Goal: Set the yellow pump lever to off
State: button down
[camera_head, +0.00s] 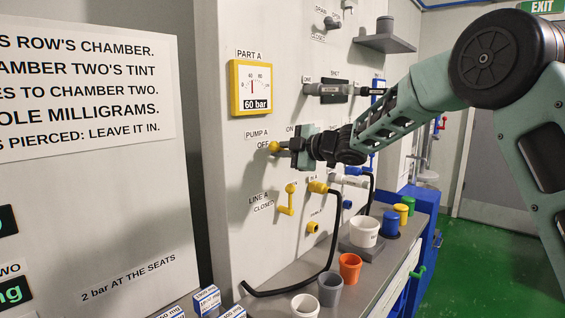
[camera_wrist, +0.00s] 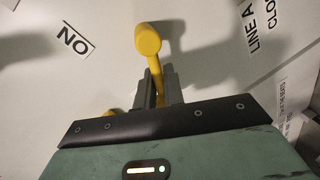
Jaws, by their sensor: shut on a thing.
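The yellow pump lever (camera_head: 274,147) is on the wall panel under the PUMP A label (camera_head: 257,134). In the head view its round knob shows just right of the OFF label (camera_head: 263,144), and my gripper hides the rest. My gripper (camera_head: 285,147) is at the lever. In the wrist view the lever (camera_wrist: 149,45) runs down from its knob between the two grey fingers (camera_wrist: 160,88), which are shut on its shaft. The ON label (camera_head: 290,128) is above my gripper. It also shows in the wrist view (camera_wrist: 75,40), left of the knob.
A yellow gauge (camera_head: 251,87) reading 60 bar hangs above. The yellow LINE A valve (camera_head: 287,199) and a yellow hose fitting (camera_head: 318,187) are below. The bench holds a white pot (camera_head: 364,231), an orange cup (camera_head: 350,267) and a grey cup (camera_head: 330,288).

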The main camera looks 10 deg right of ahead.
jog(key=n+b, duration=0.1)
jog(key=f+n+b, duration=0.1)
jog(key=b, duration=0.1)
jog(key=shift+s+a+f+h, duration=0.1)
jog(key=shift+a+f+h, duration=0.05)
jog(key=shift+f+h, duration=0.15)
jog(key=n+b, duration=0.1)
jog(key=b, duration=0.1)
jog(key=shift+f+n+t+h+b, duration=0.3)
jog(key=shift+n+t+b, duration=0.1)
jog(key=c, duration=1.6)
grip_release()
jog(key=shift+c, duration=0.2)
jog(key=b+v, duration=0.1)
jog(key=v, duration=1.6)
jog(key=shift+s+b, duration=0.2)
jog(key=shift+b, duration=0.1)
jog(key=shift+r, duration=0.1)
